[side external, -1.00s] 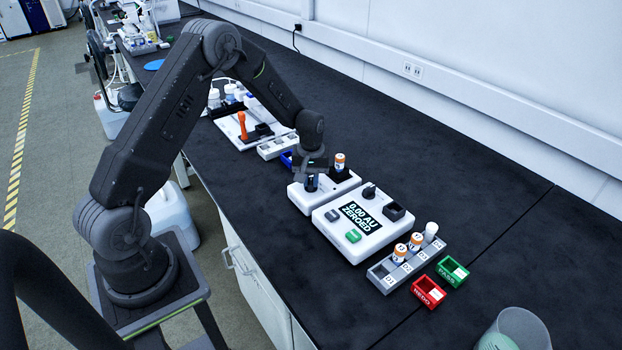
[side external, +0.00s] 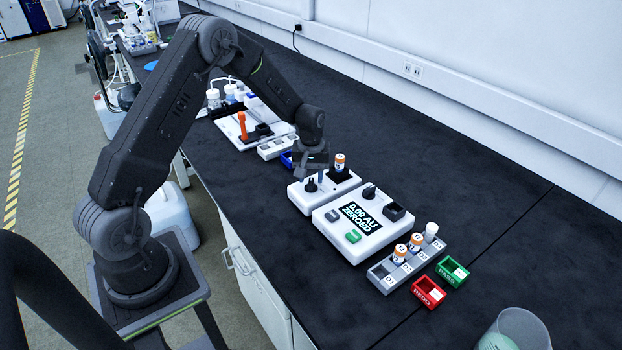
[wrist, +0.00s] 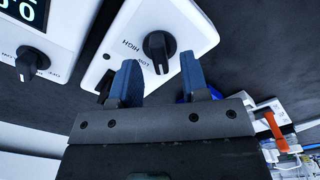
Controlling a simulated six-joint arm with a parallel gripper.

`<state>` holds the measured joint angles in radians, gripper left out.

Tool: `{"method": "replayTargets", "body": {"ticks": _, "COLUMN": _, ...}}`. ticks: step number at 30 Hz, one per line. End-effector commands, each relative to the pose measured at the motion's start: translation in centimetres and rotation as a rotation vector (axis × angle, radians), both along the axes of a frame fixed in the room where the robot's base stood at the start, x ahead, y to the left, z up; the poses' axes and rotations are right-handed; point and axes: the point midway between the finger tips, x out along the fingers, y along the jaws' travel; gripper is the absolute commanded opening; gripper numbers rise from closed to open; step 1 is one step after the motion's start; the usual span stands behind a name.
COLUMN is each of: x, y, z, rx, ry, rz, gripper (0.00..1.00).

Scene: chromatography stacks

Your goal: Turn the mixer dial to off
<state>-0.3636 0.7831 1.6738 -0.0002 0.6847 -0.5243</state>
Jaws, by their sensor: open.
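The mixer (side external: 297,197) is a white box with a black dial (side external: 311,185) on top. In the wrist view the dial (wrist: 158,46) has a bar-shaped grip, its narrow end towards the bottom of the picture. The labels HIGH and LOW show beside it on the mixer (wrist: 190,25); I cannot make out an OFF label there. My gripper (side external: 317,176) is just above the dial in the side view. In the wrist view my gripper (wrist: 158,60) is open, its blue fingers apart on either side of the dial, with nothing between them touching.
A vial rack (side external: 410,262), red tray (side external: 429,292) and green tray (side external: 453,271) lie beyond.

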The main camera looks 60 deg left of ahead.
Motion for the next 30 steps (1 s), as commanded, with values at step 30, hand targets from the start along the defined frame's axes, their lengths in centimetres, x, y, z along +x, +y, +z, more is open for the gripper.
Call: {"method": "replayTargets", "body": {"ticks": 30, "x": 0.0, "y": 0.0, "z": 12.3, "rx": 0.000, "ry": 0.000, "rz": 0.001, "gripper": 0.41}}
